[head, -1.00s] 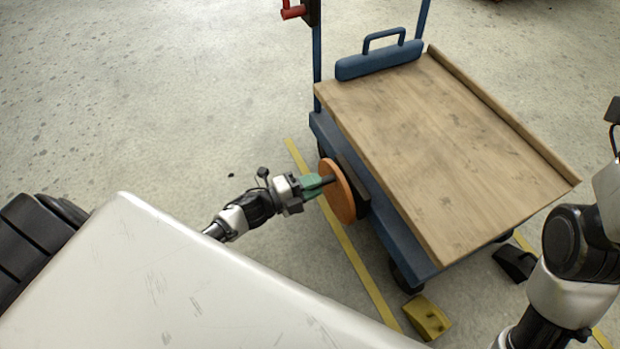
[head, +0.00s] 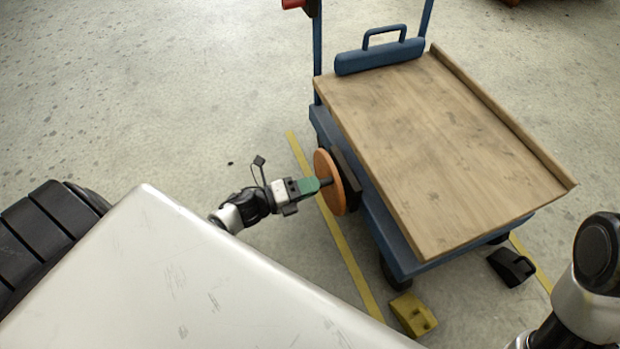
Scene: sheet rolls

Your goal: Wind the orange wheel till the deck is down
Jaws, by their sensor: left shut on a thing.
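The orange wheel (head: 329,181) is a disc on the left side of the blue cart (head: 398,245). The wooden deck (head: 446,150) lies on top of the cart, a little above its blue frame. My left gripper (head: 322,184) has green fingers and is shut on the dark handle (head: 327,184) that stands out from the wheel's face. The fingers hide part of the handle. My right gripper is out of view; only part of my right arm shows at the lower right.
A yellow chock (head: 413,314) lies on the floor by the cart's near wheel, and a black chock (head: 512,266) lies at its right. A blue bar with a handle (head: 380,57) stands at the deck's far end. Yellow floor lines run beside the cart.

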